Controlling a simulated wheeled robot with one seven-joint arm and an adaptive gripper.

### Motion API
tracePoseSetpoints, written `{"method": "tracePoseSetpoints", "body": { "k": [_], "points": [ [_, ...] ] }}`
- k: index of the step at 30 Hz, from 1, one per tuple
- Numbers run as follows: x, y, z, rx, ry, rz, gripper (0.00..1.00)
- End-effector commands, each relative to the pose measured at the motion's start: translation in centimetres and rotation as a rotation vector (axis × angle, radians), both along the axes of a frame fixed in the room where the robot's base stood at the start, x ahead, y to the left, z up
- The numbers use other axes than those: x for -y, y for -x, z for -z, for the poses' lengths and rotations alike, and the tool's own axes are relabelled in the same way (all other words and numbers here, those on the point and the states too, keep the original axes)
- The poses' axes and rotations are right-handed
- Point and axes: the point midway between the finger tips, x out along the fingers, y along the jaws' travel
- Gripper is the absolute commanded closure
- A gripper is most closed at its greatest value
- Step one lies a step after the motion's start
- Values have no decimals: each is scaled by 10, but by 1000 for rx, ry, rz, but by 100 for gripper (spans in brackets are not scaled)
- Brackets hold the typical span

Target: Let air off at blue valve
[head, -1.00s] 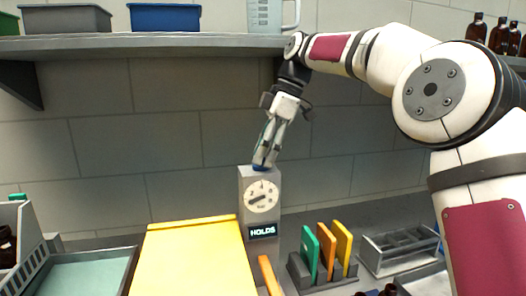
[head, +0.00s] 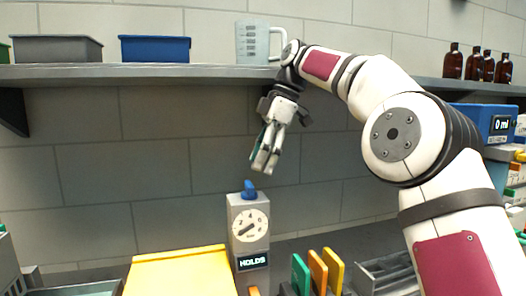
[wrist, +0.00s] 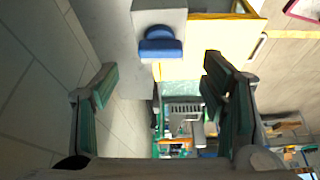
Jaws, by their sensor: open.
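The blue valve (head: 249,189) is a small blue knob on top of a grey box (head: 248,232). The box has a round dial with a needle and a dark display reading HOLDS. In the wrist view the blue valve (wrist: 160,45) shows beyond the fingers, near the top middle. My gripper (head: 262,165) points down just above and slightly right of the valve in the head view, with a gap between them. In the wrist view my gripper (wrist: 158,80) has its green-padded fingers spread apart with nothing between them.
A yellow panel (head: 180,275) lies left of the box. A rack with green, orange and yellow upright pieces (head: 318,272) stands to its right. A shelf (head: 150,74) above holds a blue bin (head: 155,48), a measuring jug (head: 254,43) and several amber bottles (head: 480,64).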

Motion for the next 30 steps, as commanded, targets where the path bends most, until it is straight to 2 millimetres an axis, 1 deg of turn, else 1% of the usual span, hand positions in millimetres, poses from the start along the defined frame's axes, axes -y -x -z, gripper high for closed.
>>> {"method": "tracePoseSetpoints", "body": {
  "k": [3, 7, 22, 26, 29, 30],
  "points": [
    [2, -1, -9, 1, -2, -1, 33],
    [5, -1, -15, 0, -1, -1, 33],
    [7, 1, -19, 0, 5, 5, 33],
    [2, 13, -25, 1, 43, 62, 33],
    [-3, 31, -30, 6, 97, 157, 33],
    [-4, 41, -32, 9, 120, 207, 33]
  ]
}}
